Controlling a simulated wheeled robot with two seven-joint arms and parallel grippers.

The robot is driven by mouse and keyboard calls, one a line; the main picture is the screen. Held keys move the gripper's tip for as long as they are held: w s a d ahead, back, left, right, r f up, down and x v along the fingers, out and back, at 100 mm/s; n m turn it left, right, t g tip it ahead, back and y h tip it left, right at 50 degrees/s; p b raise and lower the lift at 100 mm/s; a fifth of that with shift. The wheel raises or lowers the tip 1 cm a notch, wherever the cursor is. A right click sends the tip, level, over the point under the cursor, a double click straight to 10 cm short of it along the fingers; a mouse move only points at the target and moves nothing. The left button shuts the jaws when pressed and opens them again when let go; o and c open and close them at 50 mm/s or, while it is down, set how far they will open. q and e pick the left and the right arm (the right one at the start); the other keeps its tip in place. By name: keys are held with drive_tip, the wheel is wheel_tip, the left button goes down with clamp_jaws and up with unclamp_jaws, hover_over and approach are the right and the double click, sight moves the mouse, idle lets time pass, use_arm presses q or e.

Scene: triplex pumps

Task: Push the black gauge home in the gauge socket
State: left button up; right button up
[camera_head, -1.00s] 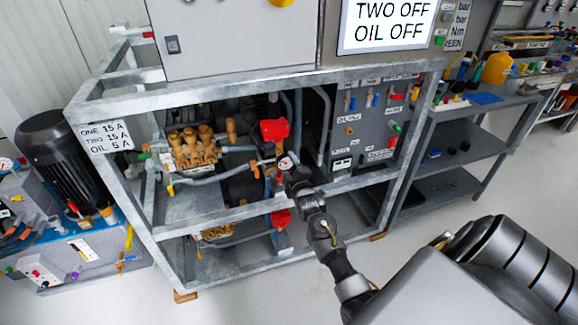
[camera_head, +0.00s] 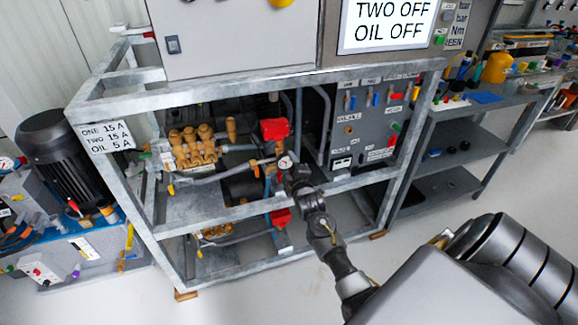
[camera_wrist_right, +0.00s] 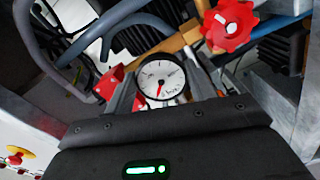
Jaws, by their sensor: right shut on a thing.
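The black gauge (camera_head: 286,162) has a white round dial with a black rim and a red needle. It is at the pipework inside the frame, below the red block (camera_head: 274,129). My right gripper (camera_head: 292,173) reaches in from the lower right and is shut on the gauge. In the right wrist view the dial (camera_wrist_right: 160,80) faces the camera between the two fingers of my right gripper (camera_wrist_right: 165,95). The gauge socket is hidden behind the gauge and fingers, so how deep the gauge sits cannot be told. My left gripper is not in view.
The grey metal frame (camera_head: 245,208) has a rail just below my right gripper. A brass pump head (camera_head: 193,147) is to the left, a switch panel (camera_head: 368,125) to the right. In the right wrist view a red handwheel (camera_wrist_right: 230,26) and hoses (camera_wrist_right: 75,40) are close by.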

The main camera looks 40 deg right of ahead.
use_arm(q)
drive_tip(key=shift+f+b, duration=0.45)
use_arm(e)
drive_tip(key=shift+x, duration=1.1)
drive_tip(key=o, duration=1.4)
drive_tip(key=shift+c, duration=0.2)
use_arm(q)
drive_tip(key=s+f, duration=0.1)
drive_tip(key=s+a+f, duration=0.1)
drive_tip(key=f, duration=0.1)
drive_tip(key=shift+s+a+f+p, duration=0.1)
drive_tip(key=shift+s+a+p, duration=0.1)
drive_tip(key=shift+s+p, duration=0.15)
use_arm(e)
drive_tip(key=v, duration=1)
drive_tip(key=shift+s, duration=0.4)
